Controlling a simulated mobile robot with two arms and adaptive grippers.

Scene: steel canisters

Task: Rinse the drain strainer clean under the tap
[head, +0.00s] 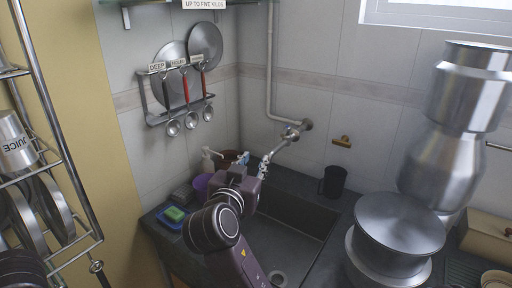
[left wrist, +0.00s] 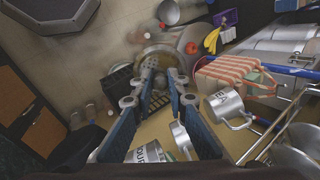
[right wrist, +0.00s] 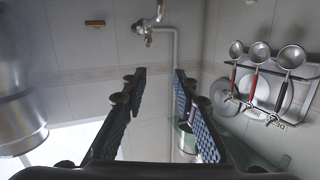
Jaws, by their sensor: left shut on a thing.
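The metal tap (head: 290,133) comes off the wall pipe above the dark sink (head: 300,212); it also shows upside down in the right wrist view (right wrist: 152,24). No water stream can be made out. I cannot make out the drain strainer for certain. My right gripper (head: 252,165) is beside the tap's spout; in the right wrist view (right wrist: 159,75) it is open and empty. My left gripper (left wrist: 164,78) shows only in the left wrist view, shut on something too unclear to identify.
A green sponge (head: 175,213) in a blue tray lies left of the sink. A black cup (head: 333,181) stands at the back right corner. Large steel canisters (head: 400,225) crowd the right. A steel rack (head: 45,130) stands at the left. The sink basin looks clear.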

